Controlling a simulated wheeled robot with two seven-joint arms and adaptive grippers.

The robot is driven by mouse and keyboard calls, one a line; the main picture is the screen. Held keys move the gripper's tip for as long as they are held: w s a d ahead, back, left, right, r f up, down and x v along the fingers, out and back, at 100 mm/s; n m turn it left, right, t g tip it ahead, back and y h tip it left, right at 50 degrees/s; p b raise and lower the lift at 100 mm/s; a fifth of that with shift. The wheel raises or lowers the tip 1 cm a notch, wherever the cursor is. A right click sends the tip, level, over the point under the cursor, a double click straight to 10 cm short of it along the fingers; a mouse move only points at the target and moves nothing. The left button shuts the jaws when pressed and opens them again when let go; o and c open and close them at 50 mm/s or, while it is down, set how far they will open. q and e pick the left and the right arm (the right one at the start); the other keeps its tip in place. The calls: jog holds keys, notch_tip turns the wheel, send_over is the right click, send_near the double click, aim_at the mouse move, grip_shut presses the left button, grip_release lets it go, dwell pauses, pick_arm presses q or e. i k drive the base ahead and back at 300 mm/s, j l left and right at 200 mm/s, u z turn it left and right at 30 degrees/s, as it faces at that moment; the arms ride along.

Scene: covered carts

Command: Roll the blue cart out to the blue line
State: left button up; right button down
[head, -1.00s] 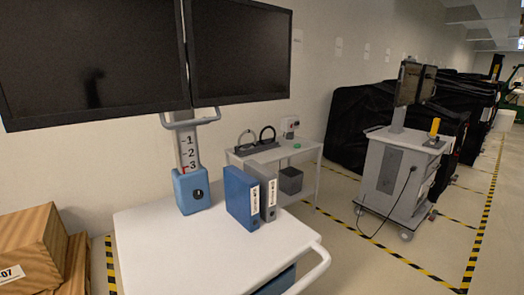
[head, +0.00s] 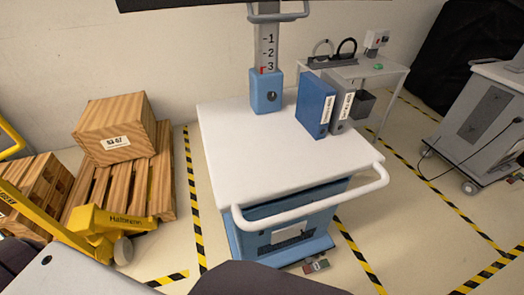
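The blue cart (head: 285,238) stands in front of me, with a white top (head: 262,150) and a white push handle (head: 312,204) on its near side. A grey column with a blue base block (head: 267,90) rises from its back, carrying a monitor whose lower edge shows at the top. A blue binder (head: 315,104) and a grey binder (head: 341,104) stand upright on the top. The blue line is not visible in this view. Neither of my grippers is in view; only dark and grey parts of my body show along the bottom edge.
A yellow pallet jack (head: 85,222) and wooden pallets with a wooden box (head: 113,126) stand at the left. A small table (head: 368,68) stands behind at the right. A grey cart (head: 485,120) is at the far right. Yellow-black floor tape (head: 194,205) runs along both sides of the blue cart.

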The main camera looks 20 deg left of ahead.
aim_at(257, 152)
jog(key=k+j+u, duration=0.25)
jog(key=k+j, duration=0.45)
